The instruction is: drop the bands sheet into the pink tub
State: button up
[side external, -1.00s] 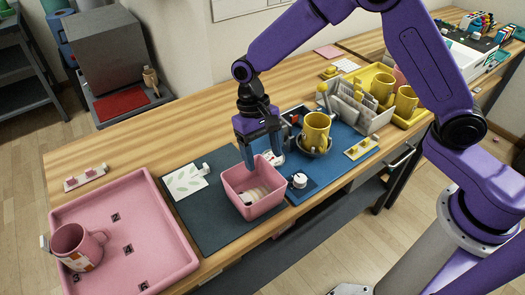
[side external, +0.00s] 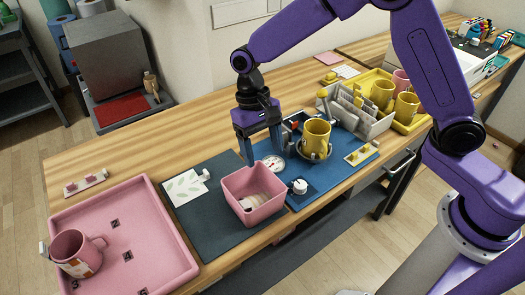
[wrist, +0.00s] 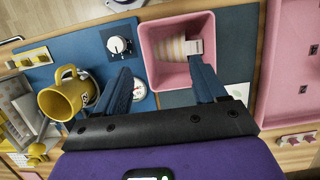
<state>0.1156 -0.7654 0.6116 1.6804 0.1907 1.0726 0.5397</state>
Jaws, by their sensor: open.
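The pink tub (side external: 253,207) stands on the dark mat, near the bench's front edge. The bands sheet (side external: 250,201), pale with beige and brown bands, lies inside the tub. In the wrist view the sheet (wrist: 172,47) shows inside the tub (wrist: 152,62), with a pale tab at one end. My gripper (side external: 262,158) is open and empty, pointing down just behind the tub's back rim. In the wrist view my gripper (wrist: 161,88) has its fingers apart, one overlapping the tub's rim and one beside it. The lower part of the sheet is hidden by the tub wall.
A leaf-pattern sheet (side external: 184,188) lies on the dark mat (side external: 205,226). A large pink tray (side external: 150,235) with a pink mug (side external: 72,250) is at left. A yellow mug (side external: 316,138) stands in the press on the blue board, right of my gripper. A white knob (side external: 299,186) is near.

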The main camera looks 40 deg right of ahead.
jog(key=shift+r, duration=1.25)
jog(key=s+d+r+n+t, duration=0.1)
jog(key=s+d+r+n, duration=0.1)
jog(key=s+d+n, duration=0.4)
jog(key=s+d+r+n+t, duration=0.2)
jog(key=s+d+n, duration=0.4)
jog(key=s+d, duration=0.6)
jog(key=s+r, duration=0.1)
jog(key=s, duration=0.5)
jog(key=shift+n, duration=0.3)
jog(key=shift+r, duration=0.1)
dwell(0.9)
